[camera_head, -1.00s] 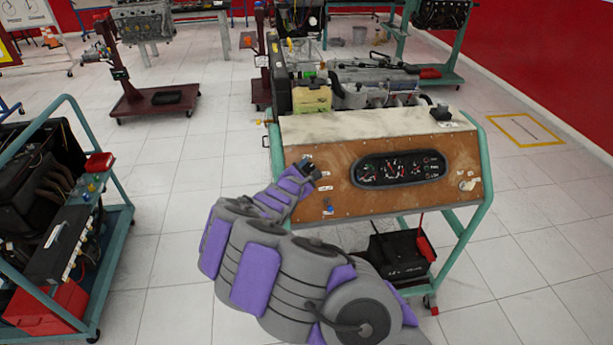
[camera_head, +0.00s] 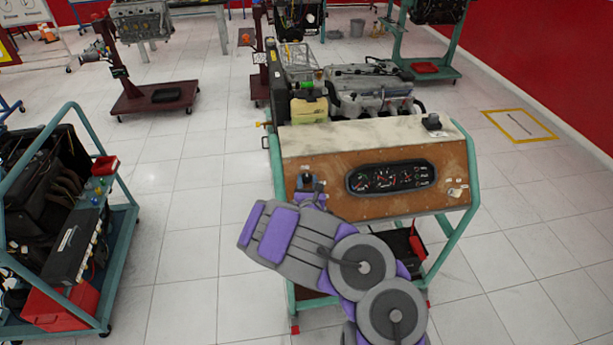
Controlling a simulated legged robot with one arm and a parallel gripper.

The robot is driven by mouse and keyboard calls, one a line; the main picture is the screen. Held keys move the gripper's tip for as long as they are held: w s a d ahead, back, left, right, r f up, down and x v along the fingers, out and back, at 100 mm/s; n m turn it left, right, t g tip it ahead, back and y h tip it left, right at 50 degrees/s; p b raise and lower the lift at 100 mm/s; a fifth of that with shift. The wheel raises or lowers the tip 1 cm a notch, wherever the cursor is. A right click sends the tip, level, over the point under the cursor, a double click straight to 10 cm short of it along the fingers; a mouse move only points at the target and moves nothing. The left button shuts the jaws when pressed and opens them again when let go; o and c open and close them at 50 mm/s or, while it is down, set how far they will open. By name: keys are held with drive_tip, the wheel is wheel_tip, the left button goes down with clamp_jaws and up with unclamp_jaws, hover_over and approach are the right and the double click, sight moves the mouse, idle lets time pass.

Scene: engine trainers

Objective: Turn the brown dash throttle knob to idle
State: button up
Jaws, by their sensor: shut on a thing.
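The brown dash panel (camera_head: 410,203) slopes on the front of the teal engine stand, with a dark gauge cluster (camera_head: 390,177) in its middle. My gripper (camera_head: 307,182) is at the left part of the panel, left of the gauges. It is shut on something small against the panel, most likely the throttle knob. The knob itself is hidden behind the fingers and my arm, so its turn angle cannot be seen. My arm also covers the lower left of the panel.
An engine (camera_head: 370,95) and a yellowish tank (camera_head: 309,109) sit behind the panel's pale top. A small black part (camera_head: 432,122) lies on that top. Another teal stand (camera_head: 118,240) is at the left. The tiled floor between the stands is clear.

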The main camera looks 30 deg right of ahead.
drive_tip(key=shift+r+n+t+y, duration=0.1)
drive_tip(key=shift+n+t+y, duration=0.3)
drive_tip(key=shift+n+y, duration=0.6)
drive_tip(key=shift+n, duration=0.3)
drive_tip(key=o, duration=0.9)
drive_tip(key=shift+w, duration=0.2)
drive_tip(key=shift+o, duration=0.8)
drive_tip(key=shift+s+d, duration=0.1)
